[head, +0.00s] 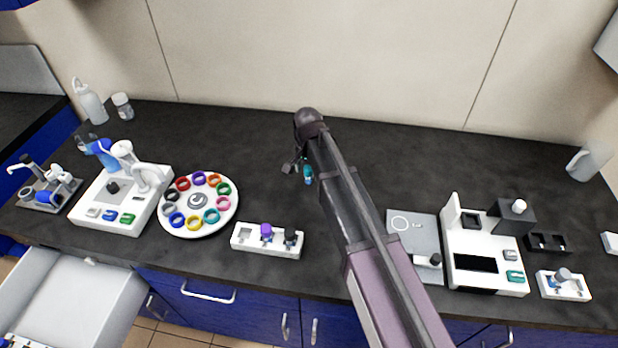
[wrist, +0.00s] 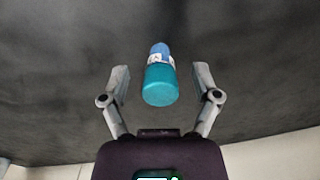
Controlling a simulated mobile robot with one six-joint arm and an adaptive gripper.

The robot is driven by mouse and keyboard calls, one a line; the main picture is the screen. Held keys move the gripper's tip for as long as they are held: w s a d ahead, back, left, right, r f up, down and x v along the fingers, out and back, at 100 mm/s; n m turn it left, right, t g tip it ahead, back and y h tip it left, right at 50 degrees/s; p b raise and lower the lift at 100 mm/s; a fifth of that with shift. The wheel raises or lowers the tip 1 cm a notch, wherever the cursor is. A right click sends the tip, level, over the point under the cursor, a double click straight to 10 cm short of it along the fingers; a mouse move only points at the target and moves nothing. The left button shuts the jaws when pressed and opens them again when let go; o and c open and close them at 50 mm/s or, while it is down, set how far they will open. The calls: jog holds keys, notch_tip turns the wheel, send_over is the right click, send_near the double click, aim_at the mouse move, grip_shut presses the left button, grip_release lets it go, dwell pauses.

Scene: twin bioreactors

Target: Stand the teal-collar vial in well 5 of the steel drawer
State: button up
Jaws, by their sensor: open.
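The teal-collar vial (wrist: 160,85) shows in the wrist view with a large teal end, a white label band and a blue far end. It lies between the two fingers of my gripper (wrist: 160,72), which are spread with a visible gap on each side. In the head view my gripper (head: 298,164) is over the middle of the dark bench, and the teal vial (head: 308,174) is right beside it, partly hidden by my arm. An open pale drawer (head: 75,290) is at the lower left; its wells are mostly out of frame and cannot be read.
A carousel of coloured rings (head: 198,228) and a white device (head: 122,205) stand to the left. A white block with purple and black caps (head: 250,243) is at the front. A white instrument (head: 478,265) stands right.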

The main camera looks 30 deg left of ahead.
aim_at(308, 168)
grip_shut()
dwell(0.3)
jog(key=shift+r, duration=0.2)
notch_tip(308, 168, up, 4)
jog(key=p, duration=0.4)
jog(key=shift+f, duration=0.1)
jog(key=s+d+p, duration=0.1)
jog(key=s+d, duration=0.9)
jog(key=s, duration=0.2)
jog(key=shift+s+d+r, duration=0.15)
jog(key=shift+r, duration=0.25)
